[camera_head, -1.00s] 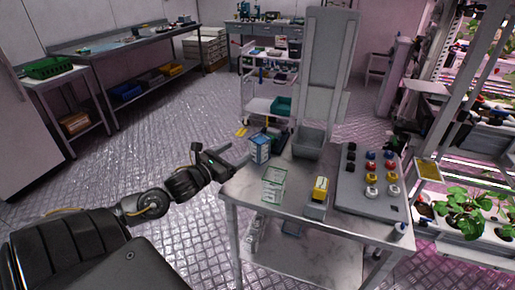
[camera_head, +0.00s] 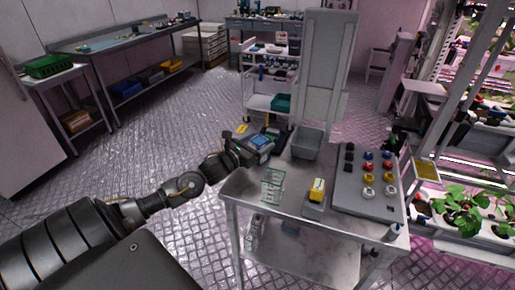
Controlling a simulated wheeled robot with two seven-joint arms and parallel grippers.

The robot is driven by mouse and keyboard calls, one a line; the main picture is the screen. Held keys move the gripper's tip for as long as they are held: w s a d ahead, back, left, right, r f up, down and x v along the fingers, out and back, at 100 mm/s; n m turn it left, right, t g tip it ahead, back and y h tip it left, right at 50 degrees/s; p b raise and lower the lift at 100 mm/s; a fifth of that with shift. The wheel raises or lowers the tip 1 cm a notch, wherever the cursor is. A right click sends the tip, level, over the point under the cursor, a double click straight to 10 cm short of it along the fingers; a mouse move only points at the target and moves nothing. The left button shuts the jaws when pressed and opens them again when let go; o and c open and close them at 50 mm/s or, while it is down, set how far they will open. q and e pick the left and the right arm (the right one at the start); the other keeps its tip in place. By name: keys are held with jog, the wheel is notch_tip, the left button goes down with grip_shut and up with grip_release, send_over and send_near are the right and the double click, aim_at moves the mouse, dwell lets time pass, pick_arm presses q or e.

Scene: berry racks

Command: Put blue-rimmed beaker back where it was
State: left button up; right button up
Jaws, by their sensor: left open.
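The blue-rimmed beaker (camera_head: 261,141) stands at the back left corner of the small metal table (camera_head: 235,190). Only its blue upper part shows clearly. My left gripper (camera_head: 258,151) is at the beaker, with its fingers open and close around or against it. The gripper hides the beaker's lower part, and I cannot tell whether the fingers touch it. My right gripper is out of view.
On the table are a clear green-edged container (camera_head: 272,186), a grey bin (camera_head: 307,144), a yellow-topped block (camera_head: 317,188) and a grey panel (camera_head: 350,196) with several coloured knobs. A plant rack (camera_head: 462,212) stands at the right.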

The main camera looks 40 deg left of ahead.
pick_arm(q)
jog(key=shift+w+d, duration=0.1)
jog(key=shift+w, duration=0.2)
jog(key=shift+c, duration=0.5)
jog(key=c, duration=1)
